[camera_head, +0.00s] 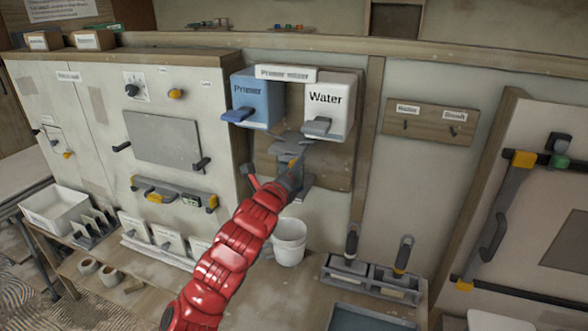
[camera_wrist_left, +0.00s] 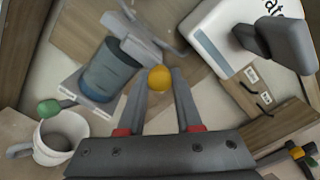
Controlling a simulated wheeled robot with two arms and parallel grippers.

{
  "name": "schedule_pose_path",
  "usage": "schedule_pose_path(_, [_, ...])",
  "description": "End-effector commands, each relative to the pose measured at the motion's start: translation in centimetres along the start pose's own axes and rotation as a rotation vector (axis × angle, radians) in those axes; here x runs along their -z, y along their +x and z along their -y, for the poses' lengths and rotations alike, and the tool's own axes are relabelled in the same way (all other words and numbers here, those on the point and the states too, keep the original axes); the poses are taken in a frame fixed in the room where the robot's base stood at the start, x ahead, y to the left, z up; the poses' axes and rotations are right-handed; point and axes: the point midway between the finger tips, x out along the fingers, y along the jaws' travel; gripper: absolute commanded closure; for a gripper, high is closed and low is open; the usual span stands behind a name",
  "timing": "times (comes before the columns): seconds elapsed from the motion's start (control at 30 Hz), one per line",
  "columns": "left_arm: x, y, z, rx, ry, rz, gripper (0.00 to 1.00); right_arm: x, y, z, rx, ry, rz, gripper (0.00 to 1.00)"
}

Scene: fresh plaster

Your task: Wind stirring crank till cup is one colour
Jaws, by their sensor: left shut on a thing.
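The crank's round orange knob (camera_wrist_left: 159,79) sits between the fingers of my left gripper (camera_wrist_left: 159,92), which is shut on it. In the head view my left gripper (camera_head: 293,176) is at the mixer stand, below the dispensers. The cup (camera_wrist_left: 108,72) stands upright on a pale base under the grey crank frame (camera_wrist_left: 135,36). It looks dark grey-blue above with a bluer band low down, so its colour is not even. In the head view my gripper and arm hide the cup. My right gripper is not in view.
A blue Primer dispenser (camera_head: 257,98) and a white Water dispenser (camera_head: 328,104) hang above the stand. A white bucket (camera_head: 289,243) stands below on the bench. A grey holder with brushes (camera_head: 370,277) is to its right, and a white bin (camera_head: 56,209) is far left.

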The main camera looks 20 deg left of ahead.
Motion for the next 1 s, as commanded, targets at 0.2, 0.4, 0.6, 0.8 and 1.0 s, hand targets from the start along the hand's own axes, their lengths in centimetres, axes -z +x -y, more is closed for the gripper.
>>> schedule_pose_path(0.2, [-0.5,0.0,0.4,0.002,-0.145,0.000,1.00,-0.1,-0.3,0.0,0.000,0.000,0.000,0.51])
schedule_pose_path(0.4, [-1.3,0.0,1.0,0.002,-0.330,0.001,1.00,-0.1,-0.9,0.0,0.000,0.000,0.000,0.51])
schedule_pose_path(0.6, [-2.1,0.0,1.3,0.004,-0.520,0.001,1.00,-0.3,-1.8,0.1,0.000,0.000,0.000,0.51])
schedule_pose_path(0.8, [-3.0,0.0,1.5,0.006,-0.711,0.001,1.00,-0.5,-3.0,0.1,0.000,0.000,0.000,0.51])
schedule_pose_path(1.0, [-3.9,0.0,1.3,0.003,-0.900,0.002,1.00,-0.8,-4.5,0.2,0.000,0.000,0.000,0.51])
